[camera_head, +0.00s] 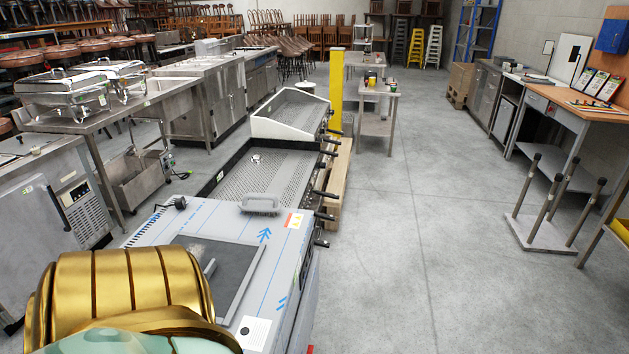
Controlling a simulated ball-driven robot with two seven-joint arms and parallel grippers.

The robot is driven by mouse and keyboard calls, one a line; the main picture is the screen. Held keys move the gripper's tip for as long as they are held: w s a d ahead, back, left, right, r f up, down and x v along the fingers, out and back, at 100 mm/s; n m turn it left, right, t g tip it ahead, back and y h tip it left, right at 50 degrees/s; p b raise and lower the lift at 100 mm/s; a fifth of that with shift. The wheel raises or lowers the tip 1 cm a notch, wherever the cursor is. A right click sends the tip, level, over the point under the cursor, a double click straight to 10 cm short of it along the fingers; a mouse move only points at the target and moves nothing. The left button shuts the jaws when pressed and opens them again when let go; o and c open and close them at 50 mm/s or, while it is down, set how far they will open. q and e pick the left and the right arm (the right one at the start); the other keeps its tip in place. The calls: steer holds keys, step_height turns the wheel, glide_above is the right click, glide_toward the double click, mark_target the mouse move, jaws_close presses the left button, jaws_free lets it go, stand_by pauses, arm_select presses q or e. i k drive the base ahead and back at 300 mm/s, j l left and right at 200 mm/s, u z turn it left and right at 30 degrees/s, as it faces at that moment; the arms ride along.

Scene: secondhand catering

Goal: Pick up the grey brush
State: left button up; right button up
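A grey, rounded, block-like object (260,204) lies on the top of the steel appliance (208,217) in the foreground, near its far edge. It may be the grey brush, but bristles cannot be made out. A small pale object (209,268) lies at the left of a dark panel (232,280) on the same top; it is too small to identify. Neither gripper shows. A gold and mint part of my own body covers the bottom left and hides the near left of the appliance top.
A black plug-like item (179,203) lies at the appliance's far left. A perforated steel unit (262,175) with black handles stands behind. The floor (420,250) to the right is clear up to a stand with upright posts (540,235) and a wood-topped workbench (580,108).

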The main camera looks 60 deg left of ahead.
mark_target(252, 206)
steer(key=i+l+u, duration=0.25)
steer(key=i, duration=0.25)
steer(key=i+l+u, duration=0.2)
steer(key=i, duration=0.3)
steer(key=i+u, duration=0.9)
steer(key=i+l+u, duration=0.15)
steer(key=i+u, duration=0.15)
steer(key=u, duration=0.15)
